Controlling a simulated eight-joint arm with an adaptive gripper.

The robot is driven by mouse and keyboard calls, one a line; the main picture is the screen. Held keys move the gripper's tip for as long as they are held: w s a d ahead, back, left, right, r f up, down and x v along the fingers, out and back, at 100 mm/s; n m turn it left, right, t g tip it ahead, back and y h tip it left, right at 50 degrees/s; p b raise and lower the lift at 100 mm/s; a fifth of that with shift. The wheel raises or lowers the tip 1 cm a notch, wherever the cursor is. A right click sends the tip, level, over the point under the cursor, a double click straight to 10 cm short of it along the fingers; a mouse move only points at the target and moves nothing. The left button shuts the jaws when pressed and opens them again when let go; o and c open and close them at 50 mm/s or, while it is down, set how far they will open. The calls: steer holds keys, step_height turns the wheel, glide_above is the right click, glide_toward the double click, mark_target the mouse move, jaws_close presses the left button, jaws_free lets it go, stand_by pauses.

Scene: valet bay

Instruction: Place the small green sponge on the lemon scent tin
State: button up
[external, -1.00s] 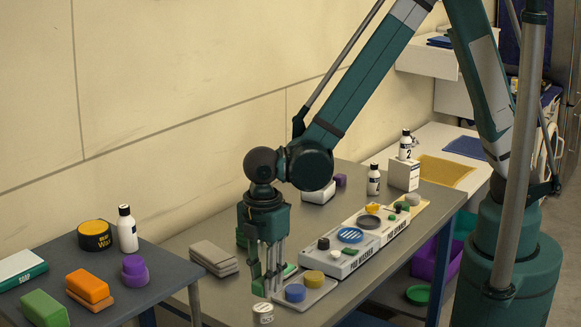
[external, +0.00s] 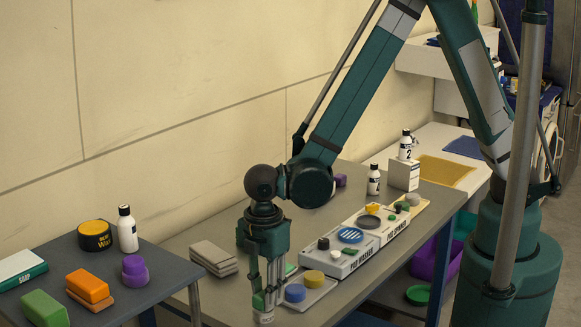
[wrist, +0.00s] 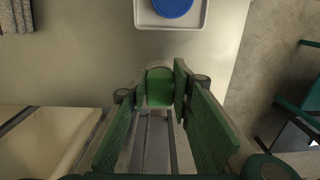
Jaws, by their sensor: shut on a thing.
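My gripper (external: 264,300) is shut on the small green sponge (wrist: 159,88), which shows between its fingertips in the wrist view. The fingers point down just above a small pale tin (external: 265,318) at the front edge of the table; its label is too small to read. In the wrist view a pale rim of the tin (wrist: 158,67) shows just beyond the sponge. The sponge appears to be over or touching the tin top; I cannot tell if there is a gap. The fingers partly hide the sponge in the external view.
A grey tray (external: 322,290) with a blue disc (external: 295,293) and a yellow disc (external: 313,279) lies close to the right of my gripper. Grey stacked pads (external: 213,257) lie to the left. A long divided organiser (external: 345,259) stands behind the tray.

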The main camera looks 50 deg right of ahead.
steer(key=shift+f, duration=0.2)
steer(key=o, duration=0.7)
steer(key=shift+r, duration=0.25)
step_height(320, 180, up, 12)
stand_by(0.6)
stand_by(0.6)
